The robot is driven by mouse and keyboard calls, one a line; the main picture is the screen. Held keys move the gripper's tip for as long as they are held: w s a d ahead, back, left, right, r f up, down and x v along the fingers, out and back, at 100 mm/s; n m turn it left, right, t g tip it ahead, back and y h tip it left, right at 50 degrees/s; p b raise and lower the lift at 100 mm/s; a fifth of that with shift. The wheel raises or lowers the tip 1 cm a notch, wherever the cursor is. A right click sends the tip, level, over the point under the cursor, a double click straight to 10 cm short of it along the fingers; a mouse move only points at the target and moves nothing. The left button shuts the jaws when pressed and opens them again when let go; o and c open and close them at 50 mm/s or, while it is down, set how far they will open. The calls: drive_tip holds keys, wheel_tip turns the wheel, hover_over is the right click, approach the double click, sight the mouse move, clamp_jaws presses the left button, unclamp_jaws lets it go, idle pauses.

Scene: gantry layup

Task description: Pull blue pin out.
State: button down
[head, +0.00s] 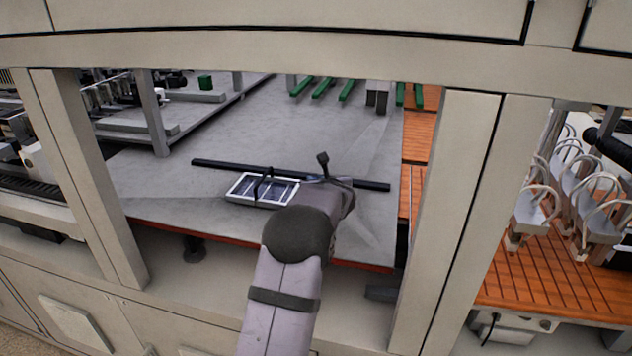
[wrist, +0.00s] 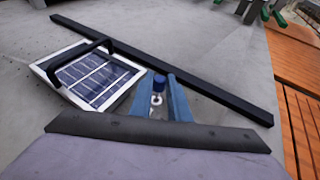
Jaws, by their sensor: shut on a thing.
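The blue pin (wrist: 159,82) shows in the wrist view as a small dark blue head between the two blue fingers of my gripper (wrist: 157,90). My gripper is shut on it. A pale patch with a dark curved mark shows below the head, between the fingers. The pin's lower end is hidden, so I cannot tell whether it sits in a hole. In the head view, my gripper (head: 318,180) is over the grey table, just right of the framed panel, and my arm hides the pin.
A white-framed solar panel (wrist: 128,82) with a black handle lies left of my gripper; it also shows in the head view (head: 234,194). A long black bar (wrist: 215,92) lies behind both. Gantry posts (head: 462,200) flank the grey table (head: 190,205). Orange slatted surfaces are at right.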

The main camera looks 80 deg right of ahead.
drive_tip(key=shift+r, duration=0.1)
drive_tip(key=shift+r+p, duration=1.35)
drive_tip(key=shift+r, duration=0.35)
